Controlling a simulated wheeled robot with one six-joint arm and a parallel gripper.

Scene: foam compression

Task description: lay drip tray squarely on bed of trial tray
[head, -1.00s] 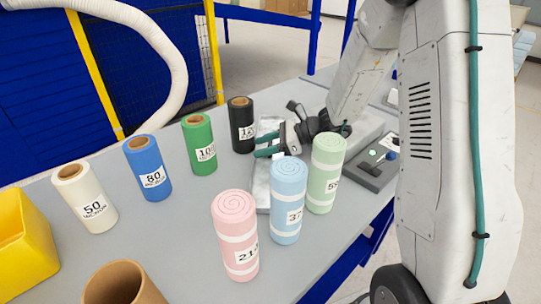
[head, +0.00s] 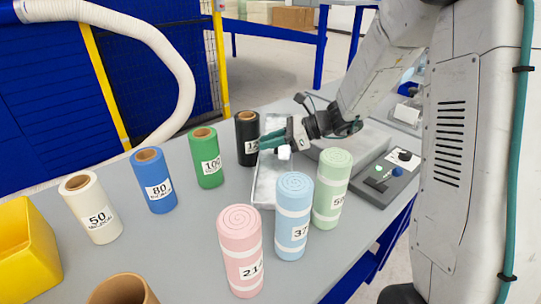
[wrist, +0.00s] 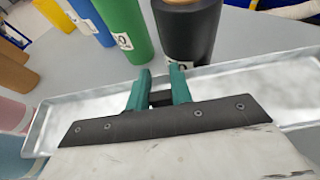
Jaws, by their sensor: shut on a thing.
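The drip tray is a long, shallow, shiny metal tray (head: 265,187), partly hidden behind the foam rolls and my gripper. It stretches across the wrist view (wrist: 80,108) under my gripper. My gripper (head: 266,143), with teal fingers (wrist: 159,77), is shut on the tray's long rim near its middle, beside the black roll. I cannot tell whether the tray touches the table. A grey flat-topped unit (head: 368,140) stands right of my gripper, partly hidden by my arm. It may be the trial tray, but its bed is not clear.
Black (head: 247,140), green (head: 206,160), blue (head: 154,182) and white (head: 91,210) rolls stand left of the tray. Pink (head: 240,252), light blue (head: 292,220) and light green (head: 331,190) foam rolls stand in front. A control box (head: 388,172) sits at right.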

